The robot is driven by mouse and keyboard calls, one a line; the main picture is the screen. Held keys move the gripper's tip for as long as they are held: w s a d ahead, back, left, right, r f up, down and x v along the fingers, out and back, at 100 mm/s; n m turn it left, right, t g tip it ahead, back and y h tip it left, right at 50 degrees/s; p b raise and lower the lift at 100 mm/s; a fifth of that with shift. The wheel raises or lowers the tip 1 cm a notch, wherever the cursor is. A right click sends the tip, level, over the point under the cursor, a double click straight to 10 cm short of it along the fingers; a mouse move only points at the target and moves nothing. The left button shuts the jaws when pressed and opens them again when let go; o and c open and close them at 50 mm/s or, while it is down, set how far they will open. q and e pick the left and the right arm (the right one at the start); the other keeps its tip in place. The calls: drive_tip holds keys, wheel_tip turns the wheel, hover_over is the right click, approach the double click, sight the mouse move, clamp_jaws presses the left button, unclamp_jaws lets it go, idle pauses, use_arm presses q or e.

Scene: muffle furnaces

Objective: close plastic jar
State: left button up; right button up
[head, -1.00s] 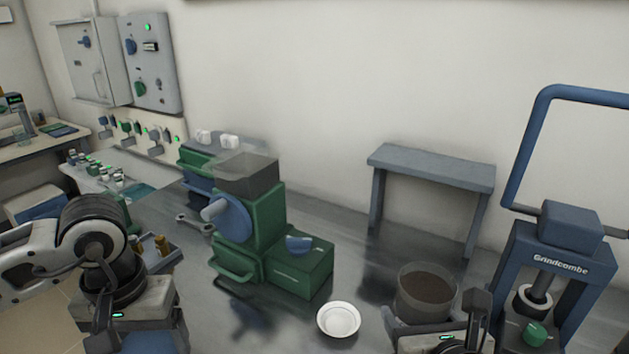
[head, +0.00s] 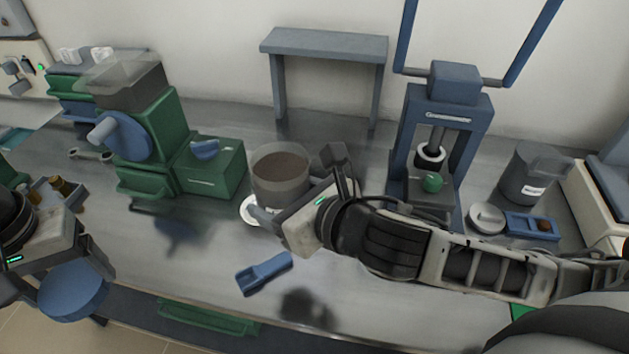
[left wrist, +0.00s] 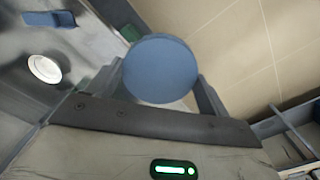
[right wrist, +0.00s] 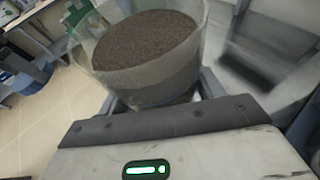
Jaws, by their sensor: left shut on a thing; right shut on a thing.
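The clear plastic jar (head: 281,182), open at the top and filled with dark brown grounds, is upright in my right gripper (head: 300,190). It fills the upper part of the right wrist view (right wrist: 150,85), between the two fingers. The jar appears raised off the bench. My left gripper (head: 62,280) is shut on a round blue lid (head: 75,290), held low at the left, near the bench's front edge. The lid also shows between the fingers in the left wrist view (left wrist: 160,70). The lid and the jar are well apart.
A white dish (head: 247,209) is partly hidden behind the jar. A blue scoop (head: 264,273) lies at the front. The green grinder (head: 150,140) stands left and the blue press (head: 440,140) right. A grey stand (head: 325,48) is behind. The bench's front middle is mostly clear.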

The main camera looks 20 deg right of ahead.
drive_tip(key=a+n+g+y, duration=0.2)
drive_tip(key=a+n+y, duration=0.2)
drive_tip(key=a, duration=0.3)
drive_tip(key=shift+w+r, duration=0.25)
use_arm(q)
drive_tip(key=w+d+r+n, duration=0.5)
drive_tip(key=d+r+n, duration=0.2)
drive_tip(key=d+r, duration=0.5)
drive_tip(key=s+d+r+n, duration=0.2)
drive_tip(key=d, duration=0.4)
drive_tip(key=s+d+r+n, duration=0.2)
drive_tip(key=d+r+n, duration=0.1)
drive_tip(key=d, duration=0.3)
drive_tip(key=shift+r, duration=0.15)
drive_tip(key=shift+a, duration=0.1)
drive_tip(key=shift+f, duration=2)
